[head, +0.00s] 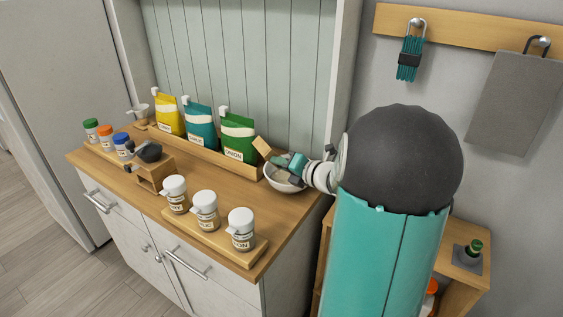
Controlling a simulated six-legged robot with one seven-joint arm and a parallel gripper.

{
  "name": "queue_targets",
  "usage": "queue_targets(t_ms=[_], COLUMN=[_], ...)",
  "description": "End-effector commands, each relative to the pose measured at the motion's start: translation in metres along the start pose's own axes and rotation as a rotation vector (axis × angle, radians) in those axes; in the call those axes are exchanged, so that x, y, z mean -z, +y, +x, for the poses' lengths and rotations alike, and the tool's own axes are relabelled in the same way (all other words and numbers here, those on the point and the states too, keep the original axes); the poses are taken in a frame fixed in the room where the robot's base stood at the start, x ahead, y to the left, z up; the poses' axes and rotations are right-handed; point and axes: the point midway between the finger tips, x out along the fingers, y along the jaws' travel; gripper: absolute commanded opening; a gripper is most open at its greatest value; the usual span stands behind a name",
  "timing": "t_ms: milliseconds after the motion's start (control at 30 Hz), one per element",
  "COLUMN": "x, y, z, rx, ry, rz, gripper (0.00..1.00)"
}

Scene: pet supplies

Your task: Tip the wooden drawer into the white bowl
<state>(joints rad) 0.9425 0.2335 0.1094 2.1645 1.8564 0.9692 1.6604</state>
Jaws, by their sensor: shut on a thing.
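The white bowl (284,185) stands on the wooden counter near its right end, beside the green pouch. My gripper (283,161) is over the bowl, its teal part hiding some of the rim and inside. It is shut on the small wooden drawer (262,146), which sticks out on the left, above the bowl's left rim. The drawer looks tilted. Its inside is not clear from here, and something pale shows in the bowl.
A wooden grinder (151,174) with a dark top stands at the left. White-lidded jars (205,210) stand along the front on a board (214,238). Yellow, teal and green pouches (239,135) sit in a rack behind. Bare counter (207,170) lies between.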

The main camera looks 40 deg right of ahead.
Motion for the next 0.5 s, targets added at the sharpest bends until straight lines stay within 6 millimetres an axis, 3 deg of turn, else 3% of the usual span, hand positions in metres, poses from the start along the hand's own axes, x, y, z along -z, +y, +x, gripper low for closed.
queue_targets(t_ms=[500], x=[0.003], y=[-0.017], z=[0.001], rx=[-0.098], ry=[-0.001], rz=[0.239], gripper=[0.00])
